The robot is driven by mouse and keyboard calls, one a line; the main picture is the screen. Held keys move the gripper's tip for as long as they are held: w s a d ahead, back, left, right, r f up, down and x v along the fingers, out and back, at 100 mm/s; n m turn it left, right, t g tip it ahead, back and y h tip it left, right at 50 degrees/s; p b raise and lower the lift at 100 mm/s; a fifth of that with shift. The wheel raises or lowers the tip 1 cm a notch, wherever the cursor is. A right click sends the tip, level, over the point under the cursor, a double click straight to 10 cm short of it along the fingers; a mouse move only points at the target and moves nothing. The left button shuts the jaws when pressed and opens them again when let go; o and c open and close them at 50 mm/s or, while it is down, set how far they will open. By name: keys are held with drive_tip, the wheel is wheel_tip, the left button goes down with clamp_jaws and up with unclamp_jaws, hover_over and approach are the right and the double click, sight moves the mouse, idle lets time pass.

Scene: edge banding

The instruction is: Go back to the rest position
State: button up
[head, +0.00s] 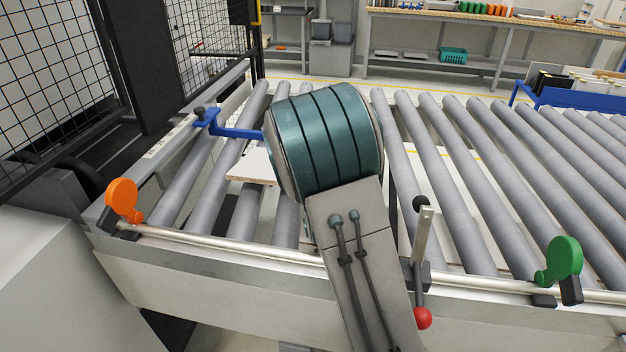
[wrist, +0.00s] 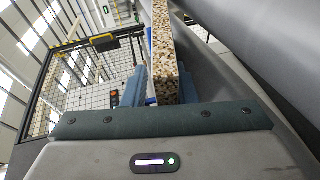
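My gripper (wrist: 164,84) shows in the wrist view as two blue fingers set apart, one on each side of a board. The board (wrist: 166,52) shows its speckled chipboard edge there, running away from the palm between the fingers. I cannot tell whether the fingers press on it or stand just clear. In the head view, a pale part of the board (head: 252,166) shows on the rollers left of my arm's teal-banded joint. My arm hides the rest of it and my gripper.
The roller conveyor (head: 455,190) spreads beneath my arm. Its front rail carries an orange knob (head: 122,198), a red-tipped lever (head: 422,318) and a green knob (head: 564,258). A blue bracket (head: 232,131) stands near the left rail. Mesh fencing (head: 60,65) stands at left.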

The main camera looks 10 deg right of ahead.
drive_tip(key=o, duration=1.1)
drive_tip(key=shift+o, duration=0.2)
drive_tip(key=v, duration=0.7)
drive_tip(key=shift+s, duration=0.3)
drive_tip(key=b+v, duration=0.2)
drive_tip(key=b, duration=0.1)
drive_tip(key=shift+f+b, duration=0.15)
drive_tip(key=shift+b, duration=0.25)
drive_tip(key=shift+s+b, duration=0.1)
drive_tip(key=shift+b, duration=0.45)
